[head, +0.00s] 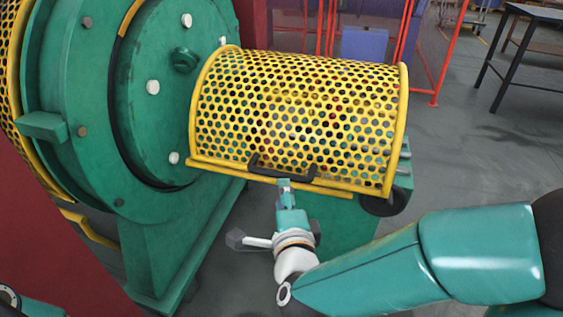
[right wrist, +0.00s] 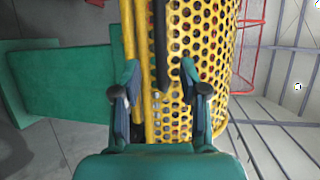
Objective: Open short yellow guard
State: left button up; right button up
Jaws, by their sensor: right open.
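The short yellow guard (head: 300,115) is a curved perforated cover, lying down over the machine section right of the big green disc. Its black handle (head: 282,174) sits on the lower front edge. My right gripper (head: 285,186) is just below the handle, pointing at it. In the right wrist view the gripper (right wrist: 160,82) is open, with the black handle (right wrist: 161,40) lined up between its fingers, slightly beyond the tips. The guard (right wrist: 205,45) fills the middle behind it. Whether a finger touches the handle cannot be told. My left gripper is not in view.
The green disc housing (head: 145,90) with pale bolts stands left of the guard. Another yellow perforated guard (head: 12,90) is at the far left edge. A red-orange fence (head: 436,65) and a dark table (head: 525,20) stand behind. The floor to the right is clear.

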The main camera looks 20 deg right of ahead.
aim_at(279, 176)
pick_arm(q)
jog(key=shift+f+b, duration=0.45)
jog(key=shift+b, duration=0.55)
pick_arm(e)
jog(key=shift+x, duration=4.4)
jog(key=shift+f, duration=0.1)
grip_shut()
